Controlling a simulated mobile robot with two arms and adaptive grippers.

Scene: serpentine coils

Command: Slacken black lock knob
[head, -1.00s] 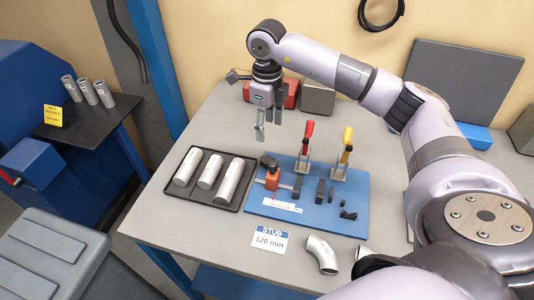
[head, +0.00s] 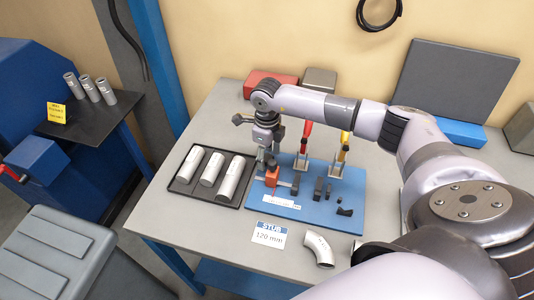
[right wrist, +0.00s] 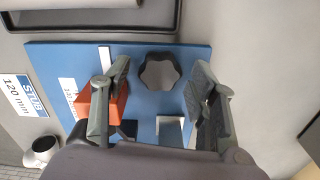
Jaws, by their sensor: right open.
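The black lock knob (right wrist: 160,71) has a lobed rim. In the right wrist view it lies between the two fingertips, with a gap on each side. In the head view my gripper and wrist largely hide it. My right gripper (head: 266,158) is open and points down over the back left of the blue fixture board (head: 322,205). Its fingers also show in the right wrist view (right wrist: 159,80), apart and empty. An orange block (head: 272,177) stands on the board close to the gripper; the left finger partly covers it in the right wrist view. My left gripper is not in view.
A black tray (head: 177,187) with metal stubs lies left of the board. A red-handled clamp (head: 304,150) and a yellow-handled clamp (head: 342,155) stand right of the gripper. Small black blocks (head: 318,188) sit on the board. A pipe elbow (head: 319,248) lies in front.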

